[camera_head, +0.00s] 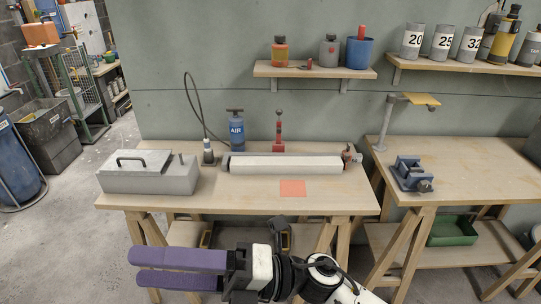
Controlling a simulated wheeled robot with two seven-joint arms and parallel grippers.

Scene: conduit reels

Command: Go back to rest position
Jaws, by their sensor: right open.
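My right gripper (140,268) is in the lower left of the head view, in front of the left workbench's front edge. Its arm comes in from the bottom right. Its two long purple fingers point left, one above the other, and nothing shows between them. It touches nothing that I can see. My left gripper is not in view.
The left workbench (230,200) holds a grey lidded box (150,178), a long white-grey bar (285,164), a blue AIR pump (236,130) and an orange square (292,188). A blue vise (412,174) sits on the right bench (470,160).

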